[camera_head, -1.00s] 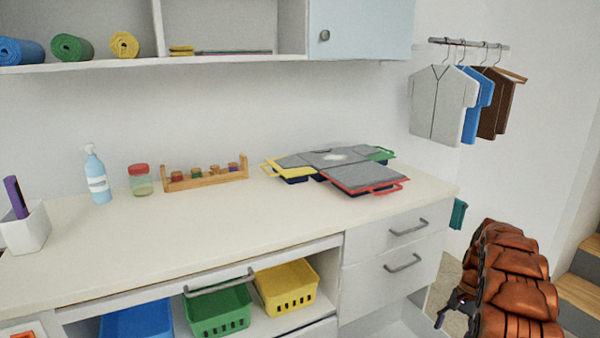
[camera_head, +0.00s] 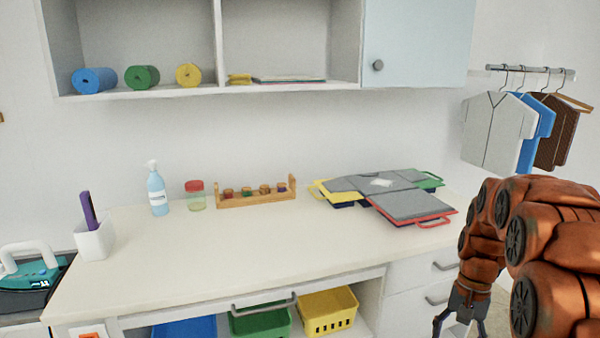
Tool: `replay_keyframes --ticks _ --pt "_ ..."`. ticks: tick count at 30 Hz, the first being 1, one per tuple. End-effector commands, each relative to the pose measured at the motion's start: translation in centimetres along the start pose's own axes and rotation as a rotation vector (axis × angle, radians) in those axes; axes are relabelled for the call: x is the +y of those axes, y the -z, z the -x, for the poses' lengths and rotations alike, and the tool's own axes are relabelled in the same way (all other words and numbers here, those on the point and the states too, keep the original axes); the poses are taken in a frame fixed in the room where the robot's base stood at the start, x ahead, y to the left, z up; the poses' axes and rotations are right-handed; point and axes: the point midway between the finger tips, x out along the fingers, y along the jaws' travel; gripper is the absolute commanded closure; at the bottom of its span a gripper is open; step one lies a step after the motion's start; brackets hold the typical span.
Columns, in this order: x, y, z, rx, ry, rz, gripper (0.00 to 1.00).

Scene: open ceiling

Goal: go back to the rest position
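My orange-brown arm fills the right side of the picture. It bends down in front of the drawers at the right end of the counter (camera_head: 260,245). My gripper (camera_head: 458,326) shows at the lower end of the arm, cut off by the bottom edge. Two dark finger parts spread apart there, but the fingertips are out of the picture. I see nothing held in the part that shows.
Grey folding boards (camera_head: 405,203) lie on the counter's right part. A spray bottle (camera_head: 158,194), a jar (camera_head: 196,197), a wooden rack (camera_head: 256,195) and a white holder (camera_head: 95,241) stand along it. Shirts (camera_head: 498,130) hang at right. Bins, including a yellow one (camera_head: 328,312), sit below.

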Motion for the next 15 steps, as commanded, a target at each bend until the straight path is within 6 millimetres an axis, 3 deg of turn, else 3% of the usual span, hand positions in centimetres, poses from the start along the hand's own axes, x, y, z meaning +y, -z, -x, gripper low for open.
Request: replay_keyframes --ticks 3,15 --pt "-0.7 -3.7 1.8 0.01 -0.013 0.057 0.29" --pt "-1.3 -14.8 4.7 0.045 -0.053 0.251 0.29"
